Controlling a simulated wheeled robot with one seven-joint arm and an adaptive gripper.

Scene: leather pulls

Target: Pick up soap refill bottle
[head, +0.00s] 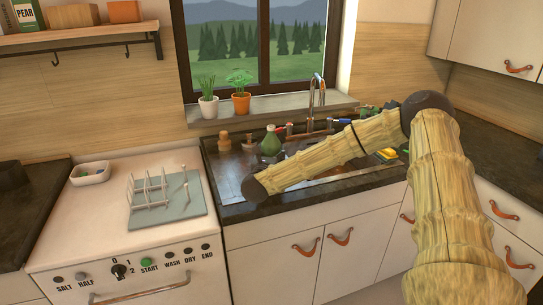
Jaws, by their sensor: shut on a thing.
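A green bottle-shaped thing (271,142) shows at the sink behind my forearm, with its lower part partly hidden. It may be the soap refill bottle, but I cannot tell for sure. My arm reaches from the lower right, bends at a dark elbow, and its forearm crosses in front of the sink to a dark joint at the counter's front left. My gripper cannot be made out; the arm covers that area. I cannot see what it holds.
The sink (335,180) is partly covered by my arm, with a tap (317,92) behind it. Brown items (225,141) stand at its back left. A dish rack (157,193) and white tray (90,174) sit on the dishwasher top. Potted plants (239,92) line the windowsill.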

